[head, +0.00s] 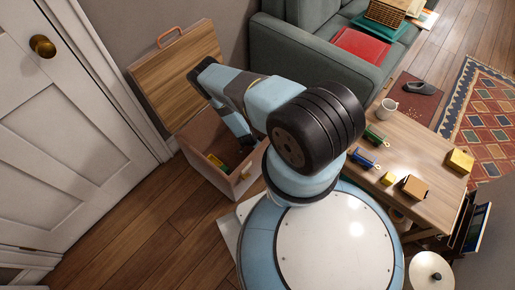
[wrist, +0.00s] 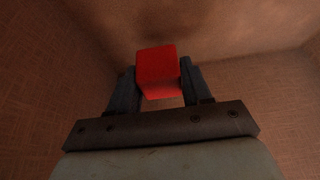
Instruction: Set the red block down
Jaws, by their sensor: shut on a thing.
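The red block (wrist: 158,68) is between the two dark fingers of my gripper (wrist: 158,82) in the wrist view. My gripper is shut on it. Brown, woven-looking walls and a brownish surface surround it in that view; I cannot tell whether the block touches that surface. In the head view my arm reaches down into an open wooden chest (head: 207,172), with its lid (head: 160,80) raised. My fingers and the red block are hidden there by my arm and the chest.
Small yellow and green items (head: 217,162) lie inside the chest. A white door (head: 75,130) stands left and a green sofa (head: 300,45) behind. A low table (head: 430,165) at right holds a mug (head: 387,108), toy vehicles (head: 365,160) and blocks. Wood floor lies free in front of the chest.

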